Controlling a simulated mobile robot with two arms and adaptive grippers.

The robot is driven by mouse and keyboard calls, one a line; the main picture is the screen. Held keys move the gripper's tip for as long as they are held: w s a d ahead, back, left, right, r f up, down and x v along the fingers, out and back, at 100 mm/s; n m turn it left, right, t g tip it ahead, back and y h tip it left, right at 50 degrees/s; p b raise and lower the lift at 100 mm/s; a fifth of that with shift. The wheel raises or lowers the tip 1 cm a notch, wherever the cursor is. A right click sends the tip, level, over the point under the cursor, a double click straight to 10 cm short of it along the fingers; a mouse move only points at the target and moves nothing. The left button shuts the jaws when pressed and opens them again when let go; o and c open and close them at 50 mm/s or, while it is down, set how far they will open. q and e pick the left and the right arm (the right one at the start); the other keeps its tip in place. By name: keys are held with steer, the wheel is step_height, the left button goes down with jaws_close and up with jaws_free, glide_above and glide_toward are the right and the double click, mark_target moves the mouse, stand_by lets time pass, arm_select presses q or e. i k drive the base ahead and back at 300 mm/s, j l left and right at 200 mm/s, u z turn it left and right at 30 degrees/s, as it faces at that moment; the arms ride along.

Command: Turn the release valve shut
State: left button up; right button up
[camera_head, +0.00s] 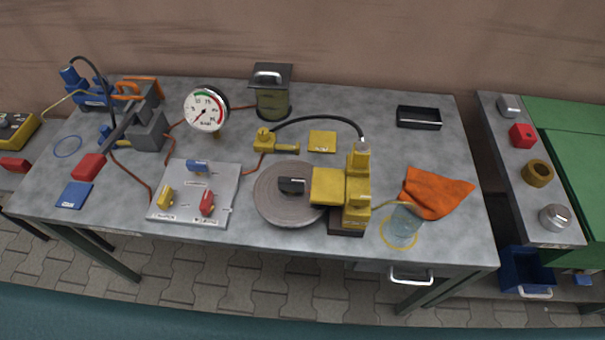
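A light grey valve panel (226,180) lies on the workbench, left of the middle. It bears a blue lever (198,166) at its back, a yellow lever (165,197) at its front left and a red lever (207,203) at its front right. The blue lever lies about crosswise; the yellow and red levers point roughly front to back. Small labels sit by the levers, too small to read, so I cannot tell which is the release valve. A round gauge (206,110) stands behind the panel, its needle toward the lower left. Neither gripper is in view.
A grey disc (280,208) and a yellow caliper-like unit (356,190) stand right of the panel.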

mark_target(206, 205)
steer(key=j+u, duration=0.1)
steer(key=u, duration=0.85)
